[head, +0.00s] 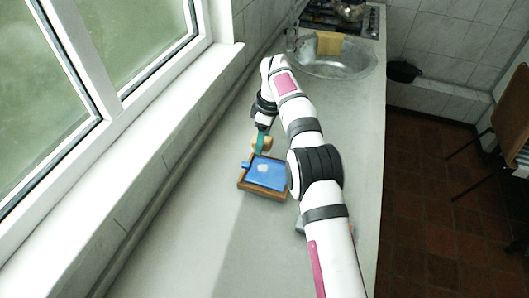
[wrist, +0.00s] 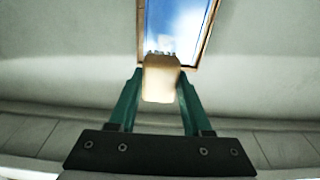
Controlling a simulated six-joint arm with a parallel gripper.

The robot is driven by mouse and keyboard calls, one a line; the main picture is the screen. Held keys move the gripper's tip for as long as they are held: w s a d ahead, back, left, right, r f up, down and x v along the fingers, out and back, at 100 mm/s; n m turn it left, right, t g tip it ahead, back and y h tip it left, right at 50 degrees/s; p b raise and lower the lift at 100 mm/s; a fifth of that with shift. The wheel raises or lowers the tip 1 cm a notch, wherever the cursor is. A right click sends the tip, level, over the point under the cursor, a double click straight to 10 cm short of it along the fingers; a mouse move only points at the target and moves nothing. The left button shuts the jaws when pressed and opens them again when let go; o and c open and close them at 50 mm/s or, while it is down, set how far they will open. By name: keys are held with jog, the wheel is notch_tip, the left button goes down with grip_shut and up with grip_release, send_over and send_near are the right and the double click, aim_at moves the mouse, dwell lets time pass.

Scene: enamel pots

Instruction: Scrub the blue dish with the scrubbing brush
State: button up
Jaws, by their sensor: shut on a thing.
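The blue dish (head: 268,178) is rectangular and lies in a brown wooden tray (head: 262,193) on the counter. A pale patch shows on the dish's surface. My gripper (head: 262,143) has teal fingers and is just beyond the dish's far edge. It is shut on the scrubbing brush (head: 267,144), whose body is tan. In the wrist view the brush (wrist: 161,80) sits between the two fingertips (wrist: 160,92), with its bristles toward the blue dish (wrist: 178,25). I cannot tell whether the bristles touch the dish.
The grey counter (head: 200,240) is clear to the left of the tray and in front of it. A window sill runs along the left. A metal sink (head: 340,65) with a tan cloth or board (head: 330,43) is at the back. A grey object, partly hidden by my arm, lies near the tray.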

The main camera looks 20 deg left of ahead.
aim_at(261, 165)
jog(key=shift+f, duration=3.45)
jog(key=shift+d+f, duration=0.55)
jog(key=shift+d, duration=0.35)
jog(key=shift+a, duration=0.95)
jog(key=shift+r, duration=4.05)
jog(key=shift+d, duration=0.15)
